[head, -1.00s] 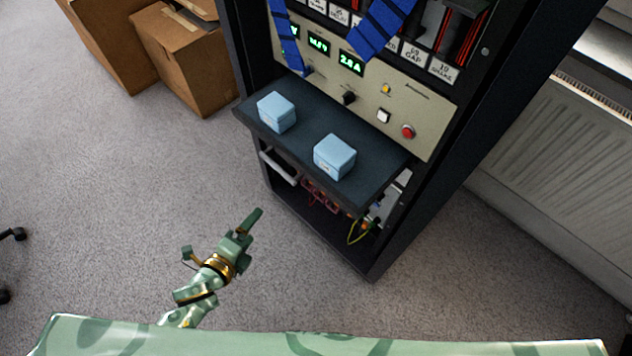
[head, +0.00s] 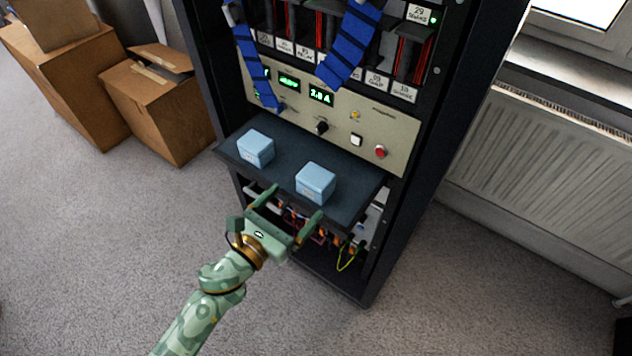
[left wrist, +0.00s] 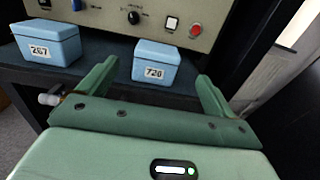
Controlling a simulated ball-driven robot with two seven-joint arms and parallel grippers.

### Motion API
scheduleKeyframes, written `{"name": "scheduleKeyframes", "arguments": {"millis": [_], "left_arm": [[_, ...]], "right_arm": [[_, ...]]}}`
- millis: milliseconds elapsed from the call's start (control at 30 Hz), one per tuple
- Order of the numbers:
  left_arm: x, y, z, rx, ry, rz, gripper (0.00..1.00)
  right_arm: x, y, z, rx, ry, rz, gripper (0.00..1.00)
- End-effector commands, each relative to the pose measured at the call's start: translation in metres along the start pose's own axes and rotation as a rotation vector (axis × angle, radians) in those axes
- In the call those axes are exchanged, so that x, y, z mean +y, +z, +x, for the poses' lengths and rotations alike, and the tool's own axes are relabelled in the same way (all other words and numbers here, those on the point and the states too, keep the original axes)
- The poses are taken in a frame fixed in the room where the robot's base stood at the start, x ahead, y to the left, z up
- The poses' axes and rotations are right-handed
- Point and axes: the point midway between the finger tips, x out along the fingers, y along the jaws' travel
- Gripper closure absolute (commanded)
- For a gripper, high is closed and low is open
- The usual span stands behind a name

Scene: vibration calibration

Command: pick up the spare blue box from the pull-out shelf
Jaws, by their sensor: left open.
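Two light blue boxes stand upright on the dark pull-out shelf (head: 346,203) of the rack. The left box (head: 255,149) shows the label 267 in the left wrist view (left wrist: 48,45). The right box (head: 315,183) shows a label that looks like 726 in the left wrist view (left wrist: 156,62). My left gripper (head: 292,201) is open and empty at the shelf's front edge, in front of the right box. In the left wrist view the right box lies ahead, between the two green fingers (left wrist: 155,84), and apart from them. My right gripper is not in view.
Above the shelf is a beige panel (head: 395,130) with a knob, buttons and displays. Blue striped straps (head: 350,45) hang above it. Cables (head: 347,255) show below the shelf. Cardboard boxes (head: 160,105) stand at left, a radiator (head: 545,150) at right. Carpet is clear at left.

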Motion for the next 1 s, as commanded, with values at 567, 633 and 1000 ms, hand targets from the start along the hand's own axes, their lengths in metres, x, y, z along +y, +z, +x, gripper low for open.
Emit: {"name": "scheduleKeyframes", "arguments": {"millis": [567, 633, 1000], "left_arm": [[0.003, 0.0, 0.069, 0.002, 0.0, -0.003, 0.09], [0.003, 0.0, 0.071, 0.002, 0.0, -0.003, 0.09], [0.004, 0.0, 0.07, 0.002, 0.0, -0.003, 0.62]], "right_arm": [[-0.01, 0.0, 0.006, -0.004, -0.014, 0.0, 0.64], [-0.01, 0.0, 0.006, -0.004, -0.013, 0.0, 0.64], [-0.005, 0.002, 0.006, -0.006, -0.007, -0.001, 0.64]]}}
